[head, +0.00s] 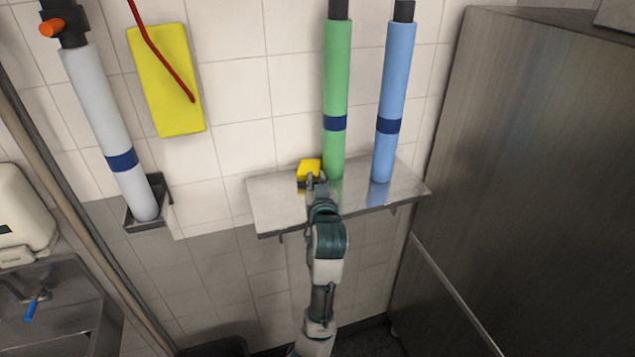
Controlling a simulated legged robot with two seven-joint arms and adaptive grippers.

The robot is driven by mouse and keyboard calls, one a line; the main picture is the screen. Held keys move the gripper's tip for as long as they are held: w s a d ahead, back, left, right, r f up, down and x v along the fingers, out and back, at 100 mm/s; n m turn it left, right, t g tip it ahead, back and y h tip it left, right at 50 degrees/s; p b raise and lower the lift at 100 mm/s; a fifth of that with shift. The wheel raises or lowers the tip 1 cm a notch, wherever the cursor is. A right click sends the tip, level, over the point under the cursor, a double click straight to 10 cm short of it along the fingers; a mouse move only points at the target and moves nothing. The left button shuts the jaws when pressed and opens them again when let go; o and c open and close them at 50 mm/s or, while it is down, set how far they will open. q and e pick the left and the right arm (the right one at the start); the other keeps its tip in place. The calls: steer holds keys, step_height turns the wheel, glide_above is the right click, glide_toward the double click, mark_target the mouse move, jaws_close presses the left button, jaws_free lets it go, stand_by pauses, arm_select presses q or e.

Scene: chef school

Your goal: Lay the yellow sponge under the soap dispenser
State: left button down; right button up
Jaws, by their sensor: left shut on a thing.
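The yellow sponge (309,168) is at the metal wall shelf (268,205), just left of the base of the green tube. My left gripper (312,182) is shut on the sponge, and its fingers hide the sponge's near side. I cannot tell if the sponge touches the shelf. The soap dispenser (25,215) is a white box at the left edge, partly cut off, above a metal sink. It is well to the left of my left gripper. My right gripper is not in view.
A green tube (336,85) and a blue tube (394,85) stand on the shelf. A grey tube (95,110) stands in a small holder. A metal sink (65,290) holds a blue item (32,308). A pipe runs beside it. A steel cabinet (540,180) fills the right.

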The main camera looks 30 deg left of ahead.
arm_select(q)
steer(key=s+d+r, duration=0.7)
steer(key=s+d, duration=0.1)
steer(key=s, duration=0.2)
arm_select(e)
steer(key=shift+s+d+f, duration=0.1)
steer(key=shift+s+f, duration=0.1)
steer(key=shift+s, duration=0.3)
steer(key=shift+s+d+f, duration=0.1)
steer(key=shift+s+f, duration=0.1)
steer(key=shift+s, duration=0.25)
arm_select(q)
steer(key=c, duration=1.6)
jaws_free()
steer(key=shift+c, duration=0.2)
steer(key=o, duration=1.3)
steer(key=shift+d, duration=0.1)
steer(key=shift+c, duration=0.2)
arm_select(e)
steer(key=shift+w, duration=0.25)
